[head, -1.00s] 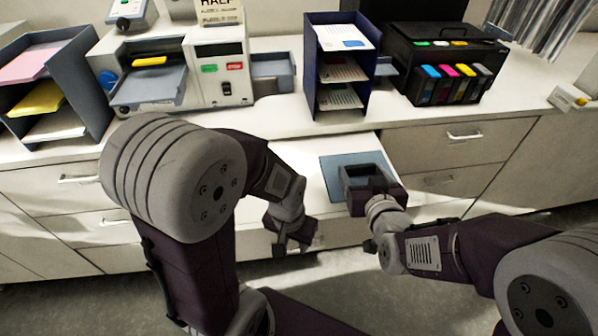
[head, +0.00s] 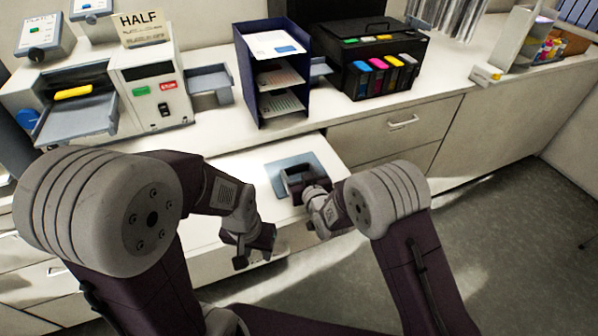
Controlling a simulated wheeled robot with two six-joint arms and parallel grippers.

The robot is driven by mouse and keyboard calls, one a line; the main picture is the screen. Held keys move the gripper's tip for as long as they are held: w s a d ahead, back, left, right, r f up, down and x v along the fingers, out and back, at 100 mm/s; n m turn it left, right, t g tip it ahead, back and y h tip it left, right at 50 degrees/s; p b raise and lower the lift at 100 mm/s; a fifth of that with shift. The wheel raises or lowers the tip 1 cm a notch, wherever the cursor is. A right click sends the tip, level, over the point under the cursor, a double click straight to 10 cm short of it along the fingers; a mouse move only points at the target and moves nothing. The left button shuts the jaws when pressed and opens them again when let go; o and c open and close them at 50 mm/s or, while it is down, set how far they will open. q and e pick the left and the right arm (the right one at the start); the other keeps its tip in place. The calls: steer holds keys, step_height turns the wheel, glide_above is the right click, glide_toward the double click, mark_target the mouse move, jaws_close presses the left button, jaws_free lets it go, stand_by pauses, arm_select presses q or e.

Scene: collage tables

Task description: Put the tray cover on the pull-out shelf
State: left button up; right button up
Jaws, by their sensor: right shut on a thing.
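The tray cover (head: 275,167) is a flat blue-grey panel at the pull-out shelf, partly hidden by my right gripper. The white pull-out shelf (head: 325,152) stands out from the counter front. My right gripper (head: 297,180) is over the cover and shut on it; its fingertips are hard to make out. The cover looks flat on the shelf or just above it; I cannot tell which. My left gripper (head: 248,252) is low at the shelf's front edge, left of the cover. Its fingers are too small and dark to tell open from shut.
On the counter stand a machine with red and green buttons (head: 155,85), a dark blue paper rack (head: 275,75) and a black printer with ink tanks (head: 375,65). A closed drawer (head: 390,125) is right of the shelf. Floor at right is clear.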

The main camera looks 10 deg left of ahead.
mark_target(297, 171)
steer(key=shift+s+f, duration=0.1)
steer(key=o, duration=1.4)
steer(key=shift+o, duration=0.2)
steer(key=shift+r, duration=0.3)
steer(key=s+b, duration=0.1)
steer(key=s+d+b, duration=0.1)
steer(key=b, duration=0.1)
steer(key=shift+s+d, duration=0.3)
steer(key=shift+s, duration=0.1)
steer(key=b+v, duration=0.1)
steer(key=v, duration=0.2)
steer(key=b+v, duration=0.1)
steer(key=v, duration=0.5)
steer(key=shift+w+a+r+b, duration=0.1)
steer(key=shift+w+r+b, duration=0.05)
steer(key=shift+r+b, duration=0.2)
